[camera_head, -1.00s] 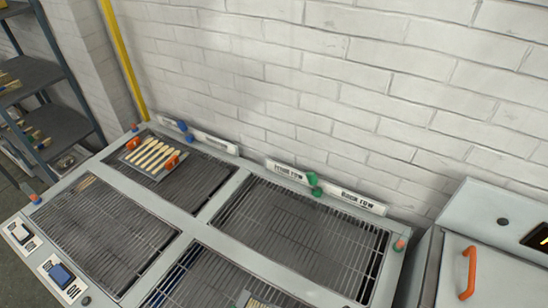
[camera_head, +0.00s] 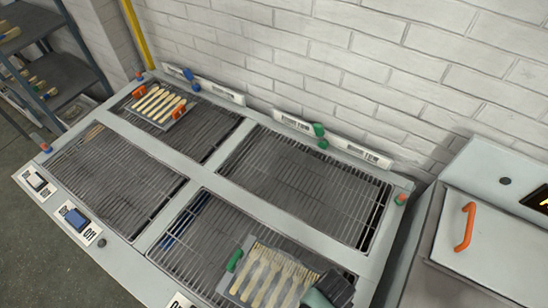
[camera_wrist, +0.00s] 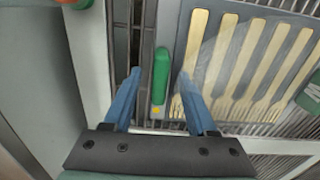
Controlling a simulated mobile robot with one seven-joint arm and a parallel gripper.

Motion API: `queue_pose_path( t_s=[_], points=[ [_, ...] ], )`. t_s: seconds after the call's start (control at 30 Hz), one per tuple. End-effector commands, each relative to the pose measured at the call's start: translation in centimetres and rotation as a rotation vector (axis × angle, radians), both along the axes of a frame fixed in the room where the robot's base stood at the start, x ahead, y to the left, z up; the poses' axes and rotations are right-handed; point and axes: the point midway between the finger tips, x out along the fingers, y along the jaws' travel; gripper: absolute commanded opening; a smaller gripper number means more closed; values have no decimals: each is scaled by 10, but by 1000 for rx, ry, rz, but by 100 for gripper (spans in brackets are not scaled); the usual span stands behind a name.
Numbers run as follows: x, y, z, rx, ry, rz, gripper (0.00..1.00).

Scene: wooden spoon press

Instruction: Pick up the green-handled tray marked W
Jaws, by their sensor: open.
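The grey tray with green handles lies on the front right grill, holding several pale wooden forks. In the head view its left green handle (camera_head: 234,260) shows. In the wrist view the tray (camera_wrist: 247,62) lies right of my fingers, its near green handle (camera_wrist: 161,76) upright in the picture between my two blue fingers. My gripper (camera_wrist: 160,75) is open, with a gap on both sides of the handle. A green part with a white mark, perhaps a W, (camera_wrist: 312,92) is cut off at the right edge. My dark gripper body (camera_head: 335,288) covers the tray's right end in the head view.
Another tray with orange handles (camera_head: 139,92) and wooden utensils lies on the back left grill. The back right grill (camera_head: 305,185) and front left grill (camera_head: 115,175) are bare. A cabinet with an orange handle (camera_head: 466,227) stands at right.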

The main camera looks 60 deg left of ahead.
Motion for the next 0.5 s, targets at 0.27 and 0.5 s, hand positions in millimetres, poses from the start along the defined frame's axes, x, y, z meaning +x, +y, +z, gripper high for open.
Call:
queue_pose_path(
  t_s=[0.27, 0.5],
  points=[
    [0, 0, -2, 0, 0, 0, 54],
    [0, 0, -2, 0, 0, 0, 11]
  ],
)
